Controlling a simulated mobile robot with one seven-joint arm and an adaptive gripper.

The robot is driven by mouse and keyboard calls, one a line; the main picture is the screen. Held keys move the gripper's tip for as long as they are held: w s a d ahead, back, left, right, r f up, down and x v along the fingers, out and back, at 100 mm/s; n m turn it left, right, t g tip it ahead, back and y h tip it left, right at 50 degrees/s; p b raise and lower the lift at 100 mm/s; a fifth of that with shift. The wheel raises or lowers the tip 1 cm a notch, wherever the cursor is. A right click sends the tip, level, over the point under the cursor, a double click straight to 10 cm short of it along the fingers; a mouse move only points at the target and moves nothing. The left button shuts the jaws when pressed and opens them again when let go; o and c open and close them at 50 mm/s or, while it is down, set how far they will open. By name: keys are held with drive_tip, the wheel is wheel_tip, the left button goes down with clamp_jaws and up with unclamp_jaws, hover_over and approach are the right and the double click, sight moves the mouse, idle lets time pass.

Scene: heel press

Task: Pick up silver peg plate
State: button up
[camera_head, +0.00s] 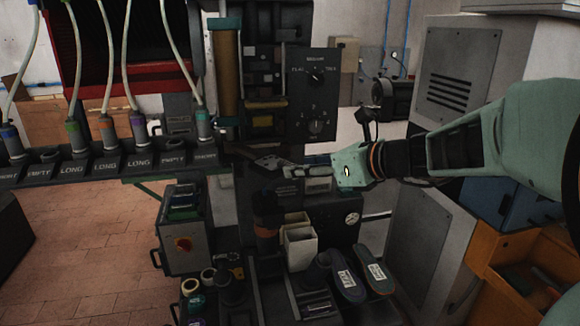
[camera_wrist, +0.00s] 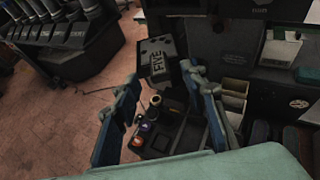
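I cannot make out a silver peg plate with certainty in either view. My gripper (camera_head: 275,165) reaches in from the right in the head view, in front of the dark press machine (camera_head: 314,95). In the wrist view my gripper (camera_wrist: 160,70) has its two blue-grey fingers spread wide apart, with nothing held between them. Part of the bench is hidden behind my fingers and wrist.
A rack (camera_head: 105,165) of labelled slots with coloured, hose-fed handles runs along the left. Below are a control box (camera_head: 184,245), white bins (camera_head: 299,245), two shoe soles (camera_head: 350,285) and small rolls (camera_head: 192,287). An orange bin (camera_head: 525,255) stands right.

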sight(279, 164)
drive_tip(key=b+x, duration=0.1)
drive_tip(key=x, duration=0.2)
drive_tip(key=shift+w+a, duration=0.2)
drive_tip(key=shift+a, duration=0.05)
clamp_jaws()
